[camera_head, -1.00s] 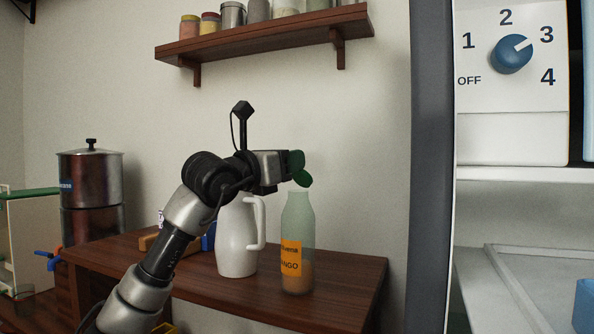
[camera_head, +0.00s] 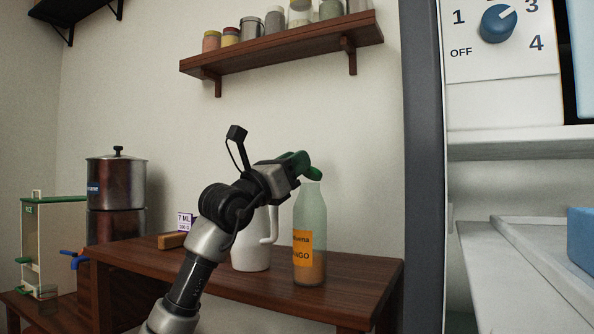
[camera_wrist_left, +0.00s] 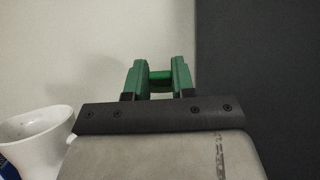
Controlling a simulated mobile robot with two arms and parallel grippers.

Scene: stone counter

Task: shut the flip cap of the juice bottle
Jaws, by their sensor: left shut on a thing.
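The juice bottle (camera_head: 311,212) stands upright on the wooden table. It is clear greenish, with an orange label and some orange juice at the bottom. My left gripper (camera_head: 303,164) has green fingers and is right at the bottle's top. In the left wrist view the fingers (camera_wrist_left: 158,79) are shut on a small green piece (camera_wrist_left: 160,75), which appears to be the flip cap. The cap's angle and hinge are hard to make out, as green fingers and green cap blend together in the head view. My right gripper is not in view.
A white pitcher (camera_head: 251,251) stands close left of the bottle, behind my left arm; it also shows in the left wrist view (camera_wrist_left: 37,138). A wall shelf (camera_head: 285,47) with jars is above. A grey upright panel (camera_head: 424,180) stands right of the table (camera_head: 345,282).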

